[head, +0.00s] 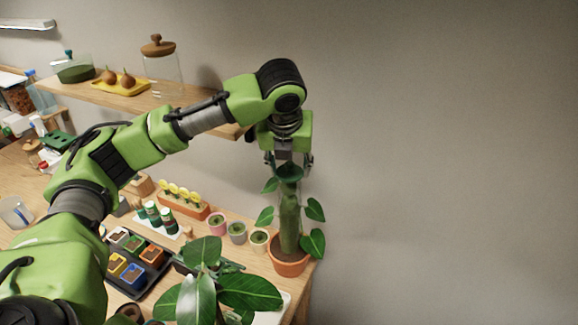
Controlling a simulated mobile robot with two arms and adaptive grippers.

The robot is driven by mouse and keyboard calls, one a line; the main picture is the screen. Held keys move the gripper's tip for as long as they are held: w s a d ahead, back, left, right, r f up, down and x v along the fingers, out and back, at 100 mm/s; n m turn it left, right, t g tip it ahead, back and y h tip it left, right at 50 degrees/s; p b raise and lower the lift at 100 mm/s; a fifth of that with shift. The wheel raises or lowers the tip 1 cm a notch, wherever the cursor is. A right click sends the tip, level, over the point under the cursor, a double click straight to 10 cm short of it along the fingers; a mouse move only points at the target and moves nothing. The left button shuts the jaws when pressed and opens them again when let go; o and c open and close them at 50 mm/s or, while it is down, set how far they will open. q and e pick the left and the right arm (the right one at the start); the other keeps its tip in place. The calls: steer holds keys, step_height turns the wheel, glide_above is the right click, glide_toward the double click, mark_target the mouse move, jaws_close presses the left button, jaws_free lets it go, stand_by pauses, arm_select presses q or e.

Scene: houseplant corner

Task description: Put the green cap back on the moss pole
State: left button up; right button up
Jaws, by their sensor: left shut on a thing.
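My left gripper (288,161) reaches in from the left and points down over the potted plant at the right end of the table. It is shut on the dark green cap (290,172). The moss pole (289,222) stands upright in a terracotta pot (288,264), with several large leaves around it. The cap is right at the top of the pole and looks in line with it. I cannot tell whether it is seated or just above. My right gripper is not in view.
A wooden shelf (150,98) with a glass jar (161,72) is behind my left arm. Small pots (237,232), a seedling tray (136,262) and a leafy plant (250,290) crowd the table. Right of the terracotta pot is bare wall.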

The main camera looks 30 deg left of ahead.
arm_select(q)
steer(key=o, duration=0.9)
steer(key=o, duration=0.4)
steer(key=shift+o, duration=0.2)
steer(key=shift+r, duration=3.55)
jaws_close()
